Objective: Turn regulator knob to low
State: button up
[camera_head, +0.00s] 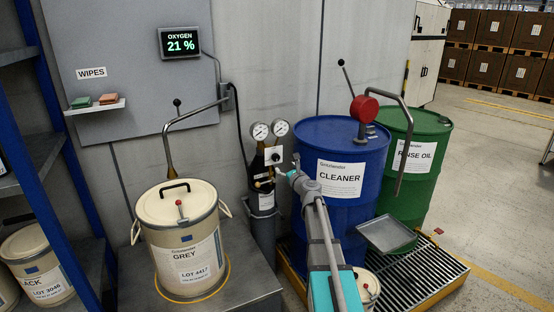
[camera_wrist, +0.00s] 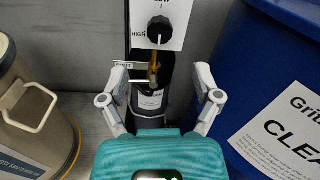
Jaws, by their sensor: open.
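The regulator knob (camera_wrist: 159,30) is a black knob on a white plate (camera_wrist: 178,41) marked HIGH at its left and LOW above. In the head view the knob (camera_head: 275,156) sits below two round gauges (camera_head: 270,130) on a dark gas cylinder (camera_head: 262,222). My gripper (camera_wrist: 160,76) has its two grey fingers spread wide, with nothing between them touching. It is in front of and below the knob, apart from it. In the head view my gripper (camera_head: 286,172) is just right of the cylinder, its fingertips small and partly merged with the background.
A blue CLEANER drum (camera_head: 320,215) with a red pump stands close at right, a green RINSE OIL drum (camera_head: 425,170) beyond it. A beige GREY bucket (camera_head: 183,245) stands on a metal bench at left. A small lever (camera_wrist: 140,82) sticks out below the knob plate.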

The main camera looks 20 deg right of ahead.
aim_at(277, 158)
jog(key=w, duration=0.9)
jog(key=c, duration=1.1)
jog(key=shift+d, duration=0.1)
grip_shut()
